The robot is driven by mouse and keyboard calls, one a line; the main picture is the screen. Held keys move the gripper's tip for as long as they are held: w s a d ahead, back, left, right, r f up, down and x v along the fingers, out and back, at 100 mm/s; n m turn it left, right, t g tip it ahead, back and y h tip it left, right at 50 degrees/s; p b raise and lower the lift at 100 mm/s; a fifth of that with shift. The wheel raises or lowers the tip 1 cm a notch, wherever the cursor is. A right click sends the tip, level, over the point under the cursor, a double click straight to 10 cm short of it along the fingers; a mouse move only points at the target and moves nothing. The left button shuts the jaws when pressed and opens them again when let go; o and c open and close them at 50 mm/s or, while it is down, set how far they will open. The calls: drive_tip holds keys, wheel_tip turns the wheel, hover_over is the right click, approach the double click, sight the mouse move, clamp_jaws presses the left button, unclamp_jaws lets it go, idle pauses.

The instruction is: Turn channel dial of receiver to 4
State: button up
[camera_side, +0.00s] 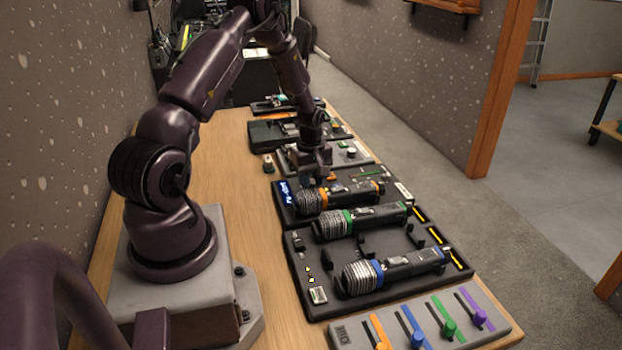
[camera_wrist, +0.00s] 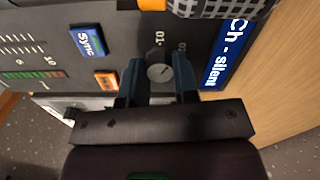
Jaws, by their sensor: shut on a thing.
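The receiver (camera_wrist: 118,32) is a dark panel in the wrist view, with a blue display (camera_wrist: 229,52) that reads "Ch - silent". A small round grey dial (camera_wrist: 157,72) with a pointer mark sits on the panel, with partly hidden markings around it. My gripper (camera_wrist: 160,78) is shut on this dial, one finger on each side of it. In the side view my gripper (camera_side: 318,178) is down at the receiver's far edge, and the dial is hidden there. The blue display (camera_side: 286,192) shows at the left end.
On the receiver are a blue Sync button (camera_wrist: 87,40) and an orange button (camera_wrist: 106,80). Microphones with orange (camera_side: 325,199), green (camera_side: 362,220) and blue (camera_side: 393,271) bands lie nearby. A fader panel (camera_side: 350,334) stands in front. The table left of the devices is mostly clear.

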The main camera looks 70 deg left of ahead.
drive_tip(key=m, duration=0.4)
drive_tip(key=shift+m, duration=0.3)
drive_tip(key=m, duration=0.3)
drive_tip(key=shift+m, duration=0.3)
drive_tip(key=m, duration=0.7)
drive_tip(key=shift+r, duration=0.1)
drive_tip(key=m, duration=0.7)
drive_tip(key=shift+m, duration=0.3)
drive_tip(key=m, duration=0.6)
drive_tip(key=o, duration=0.9)
